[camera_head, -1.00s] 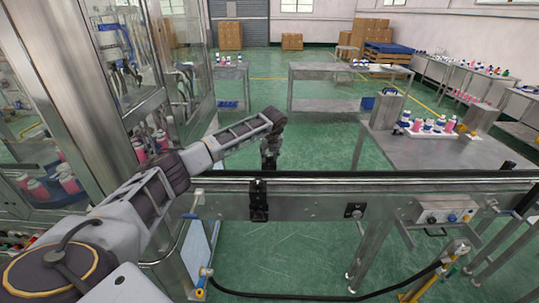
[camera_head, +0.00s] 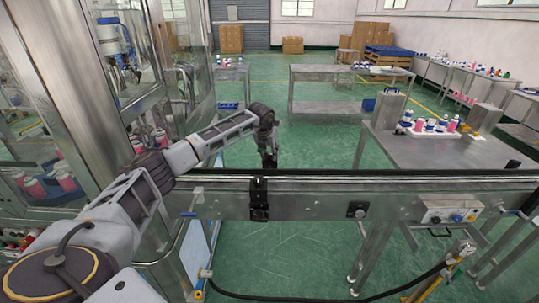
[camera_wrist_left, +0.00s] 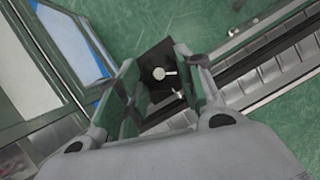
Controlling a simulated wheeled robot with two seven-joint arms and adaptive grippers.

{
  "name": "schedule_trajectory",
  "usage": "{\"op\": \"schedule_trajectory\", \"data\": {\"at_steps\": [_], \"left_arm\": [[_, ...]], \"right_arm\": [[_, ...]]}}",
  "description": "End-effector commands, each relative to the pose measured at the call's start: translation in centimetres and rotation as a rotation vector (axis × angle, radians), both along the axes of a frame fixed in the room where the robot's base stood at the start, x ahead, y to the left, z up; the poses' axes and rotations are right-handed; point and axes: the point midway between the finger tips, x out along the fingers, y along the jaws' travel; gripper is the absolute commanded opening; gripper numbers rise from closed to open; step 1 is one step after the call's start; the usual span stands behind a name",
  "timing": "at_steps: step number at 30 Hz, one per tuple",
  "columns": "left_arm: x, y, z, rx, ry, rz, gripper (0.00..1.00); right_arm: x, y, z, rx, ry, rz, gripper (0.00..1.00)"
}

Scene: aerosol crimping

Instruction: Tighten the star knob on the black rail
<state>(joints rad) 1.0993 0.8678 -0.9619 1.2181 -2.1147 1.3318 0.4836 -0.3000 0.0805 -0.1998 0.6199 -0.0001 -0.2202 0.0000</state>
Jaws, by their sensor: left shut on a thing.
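The black rail (camera_head: 400,174) runs along the top of the conveyor in the head view. A black clamp block (camera_head: 258,200) sits on its front side. My left gripper (camera_head: 270,163) points down at the rail just above this block. In the left wrist view a dark block with a round silver end, which I take for the star knob (camera_wrist_left: 158,73), shows between the fingers of my left gripper (camera_wrist_left: 160,68). The gripper is shut on it; the exact contact is hard to see. My right gripper is not in view.
A control box (camera_head: 448,214) with buttons hangs on the conveyor front at the right. A steel table (camera_head: 430,152) with bottles stands behind the rail. A glass-walled machine (camera_head: 90,60) stands close on the left. Green floor lies open beyond the rail.

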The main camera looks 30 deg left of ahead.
Motion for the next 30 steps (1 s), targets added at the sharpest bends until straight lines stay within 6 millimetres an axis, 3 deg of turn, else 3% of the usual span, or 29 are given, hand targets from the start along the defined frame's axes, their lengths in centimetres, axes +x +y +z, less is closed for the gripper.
{"op": "schedule_trajectory", "data": {"at_steps": [30], "left_arm": [[0.2, 0.7, 0.2, 0.000, -0.005, -0.629, 0.13]], "right_arm": [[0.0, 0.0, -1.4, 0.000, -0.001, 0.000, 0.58]]}}
